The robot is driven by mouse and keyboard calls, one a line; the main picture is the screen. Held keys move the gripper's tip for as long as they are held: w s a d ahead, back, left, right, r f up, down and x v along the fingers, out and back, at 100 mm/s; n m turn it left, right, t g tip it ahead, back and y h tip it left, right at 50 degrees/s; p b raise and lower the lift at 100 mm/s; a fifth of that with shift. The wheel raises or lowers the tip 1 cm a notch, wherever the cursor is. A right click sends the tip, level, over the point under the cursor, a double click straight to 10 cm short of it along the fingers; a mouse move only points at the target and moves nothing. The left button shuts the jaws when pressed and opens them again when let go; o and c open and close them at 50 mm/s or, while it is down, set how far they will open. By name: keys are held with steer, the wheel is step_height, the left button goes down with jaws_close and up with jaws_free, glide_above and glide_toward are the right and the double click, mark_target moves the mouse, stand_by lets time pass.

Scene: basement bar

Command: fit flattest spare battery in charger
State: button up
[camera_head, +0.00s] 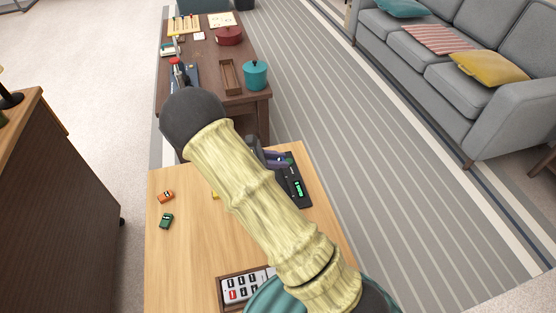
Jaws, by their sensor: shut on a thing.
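The charger (298,189) is a dark, flat device with a lit green display, at the right edge of the wooden table. My gripper (284,160) is over the far end of the charger, partly behind my pale yellow arm. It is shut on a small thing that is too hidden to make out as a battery. I cannot tell whether that thing touches the charger. A brown-framed tray (222,293) at the near edge holds a white panel with several small dark pieces and a red one. My arm covers part of it.
An orange toy car (166,197) and a green toy car (166,221) stand at the left of the wooden table (190,255). A yellow thing (214,195) is half hidden by my arm. A dark table with a teal pot (256,74) stands beyond. The table's left middle is clear.

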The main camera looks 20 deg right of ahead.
mark_target(279, 174)
step_height(279, 174, down, 5)
steer(key=b, duration=0.5)
steer(key=shift+f+b, duration=0.2)
steer(key=shift+b, duration=0.1)
steer(key=shift+w+f, duration=0.1)
steer(key=shift+f, duration=0.6)
steer(key=shift+d+f, duration=0.15)
steer(key=shift+f, duration=0.05)
steer(key=shift+a, duration=0.2)
steer(key=shift+d+p, duration=0.1)
steer(key=shift+p, duration=0.3)
